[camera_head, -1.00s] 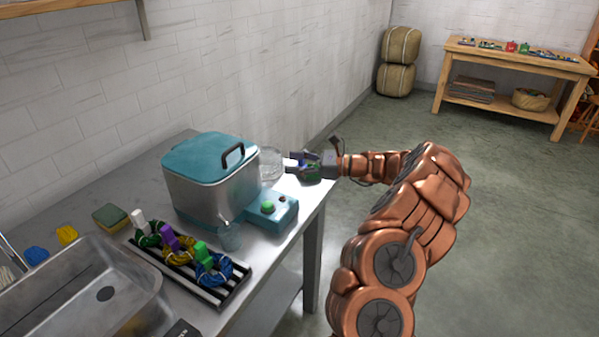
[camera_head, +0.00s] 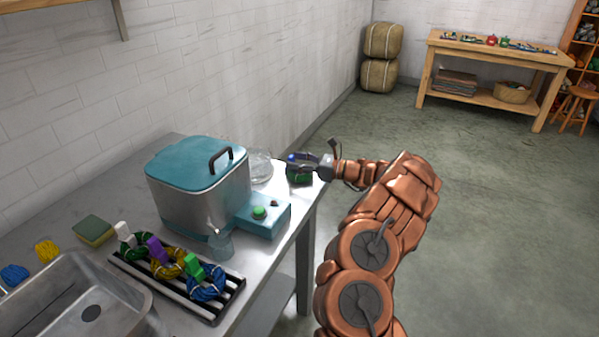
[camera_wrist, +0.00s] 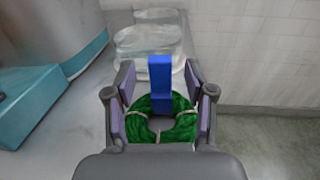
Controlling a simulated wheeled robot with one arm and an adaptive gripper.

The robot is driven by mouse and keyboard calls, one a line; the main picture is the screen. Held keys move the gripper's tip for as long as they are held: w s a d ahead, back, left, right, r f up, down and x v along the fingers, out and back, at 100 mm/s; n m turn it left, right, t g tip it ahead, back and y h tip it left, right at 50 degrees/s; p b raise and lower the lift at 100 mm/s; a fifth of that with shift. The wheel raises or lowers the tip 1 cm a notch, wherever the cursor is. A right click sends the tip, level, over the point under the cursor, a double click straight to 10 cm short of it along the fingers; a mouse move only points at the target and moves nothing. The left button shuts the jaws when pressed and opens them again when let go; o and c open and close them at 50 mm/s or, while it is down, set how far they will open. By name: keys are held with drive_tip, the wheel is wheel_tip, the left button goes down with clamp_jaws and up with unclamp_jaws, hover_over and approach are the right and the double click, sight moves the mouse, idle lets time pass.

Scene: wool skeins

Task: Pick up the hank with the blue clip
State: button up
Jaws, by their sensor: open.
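The hank with the blue clip is a green ring of wool (camera_wrist: 172,128) with pale ties and an upright blue clip (camera_wrist: 160,78) at its far side. It lies at the far right end of the steel counter. My gripper (camera_wrist: 160,105) is open around it, with one finger on each side of the wool. In the head view my gripper (camera_head: 302,168) reaches in from the right, and the green hank (camera_head: 298,178) shows partly behind its fingers. Whether the fingers touch the wool I cannot tell.
Glass dishes (camera_wrist: 148,42) stand just beyond the hank. A teal-lidded steel pot (camera_head: 200,190) and its teal base (camera_head: 262,215) stand left of it. A black rack (camera_head: 232,298) holds hanks with white, purple and green clips. A sink (camera_head: 75,300) is front left.

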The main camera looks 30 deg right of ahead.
drive_tip(key=shift+x, duration=1.15)
clamp_jaws()
